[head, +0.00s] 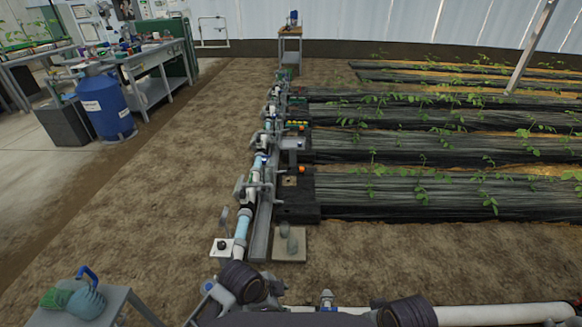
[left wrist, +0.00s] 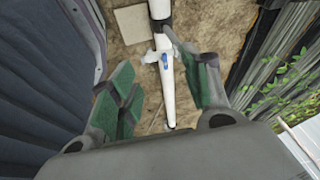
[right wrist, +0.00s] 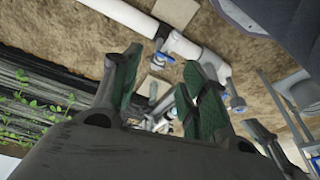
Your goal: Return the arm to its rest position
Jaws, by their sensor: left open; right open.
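My left gripper (left wrist: 165,88) is open in the left wrist view, its green-padded fingers spread apart with nothing between them. Beyond its fingertips a white pipe (left wrist: 172,92) with a blue-handled valve (left wrist: 165,61) runs over the soil. My right gripper (right wrist: 158,88) is open in the right wrist view, with nothing held. Past its fingers lie a white pipe (right wrist: 122,14), grey fittings and blue valve handles on the ground. In the head view, dark and grey parts crowd the bottom edge, and I cannot make out either gripper's fingertips there.
A pipe line with several valves (head: 253,190) runs away from me beside black-covered plant beds (head: 400,190). A small table (head: 88,302) with green items stands at lower left. A blue barrel (head: 103,107) and workbench (head: 150,62) stand at far left. Bare soil (head: 150,190) lies between.

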